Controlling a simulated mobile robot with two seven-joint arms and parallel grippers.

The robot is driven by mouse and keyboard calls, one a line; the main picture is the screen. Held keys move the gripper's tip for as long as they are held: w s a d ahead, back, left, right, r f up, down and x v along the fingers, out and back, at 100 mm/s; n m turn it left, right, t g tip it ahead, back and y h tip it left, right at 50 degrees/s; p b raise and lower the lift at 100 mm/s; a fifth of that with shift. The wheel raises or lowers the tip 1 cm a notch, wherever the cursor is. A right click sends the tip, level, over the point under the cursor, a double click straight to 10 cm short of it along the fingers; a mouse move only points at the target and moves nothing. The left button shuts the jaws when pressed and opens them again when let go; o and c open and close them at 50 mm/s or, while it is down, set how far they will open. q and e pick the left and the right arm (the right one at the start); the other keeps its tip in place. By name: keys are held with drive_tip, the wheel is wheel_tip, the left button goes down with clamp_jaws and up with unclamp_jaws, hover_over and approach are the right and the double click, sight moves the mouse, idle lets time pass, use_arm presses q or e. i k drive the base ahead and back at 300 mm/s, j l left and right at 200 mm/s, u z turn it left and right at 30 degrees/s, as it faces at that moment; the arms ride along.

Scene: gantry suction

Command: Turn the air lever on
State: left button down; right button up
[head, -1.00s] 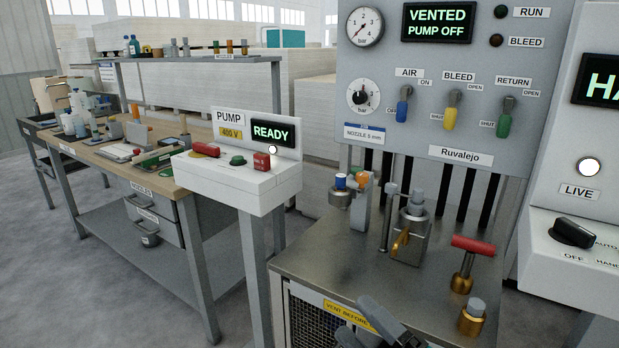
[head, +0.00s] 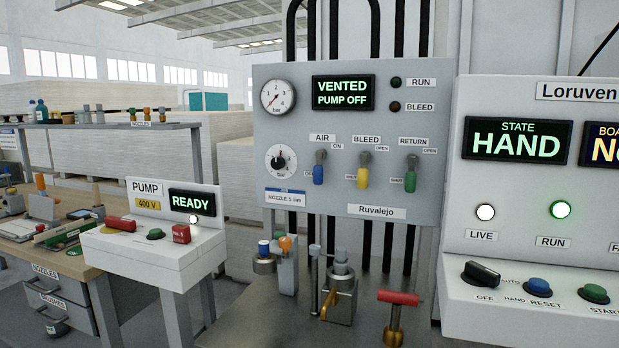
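The air lever (head: 319,172) has a blue handle and sits on the grey valve panel (head: 300,220) under the AIR label. Its blue handle hangs downward, with OFF at its lower left and ON at its upper right. The yellow bleed lever (head: 363,175) and the green return lever (head: 410,178) beside it hang down the same way. The panel display (head: 343,92) reads VENTED, PUMP OFF. Neither of my grippers shows in the head view.
The white pump box (head: 150,250) at left reads READY. A white control cabinet (head: 540,250) at right reads HAND. A metal table below the panel holds a red T-handle (head: 398,298) and a small clamp fixture (head: 340,290). Space before the levers looks clear.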

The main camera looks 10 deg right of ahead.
sight(320, 153)
drive_tip(key=i+j+u, duration=0.2)
drive_tip(key=u, duration=0.3)
drive_tip(key=i+j+u, duration=0.25)
drive_tip(key=u, duration=0.2)
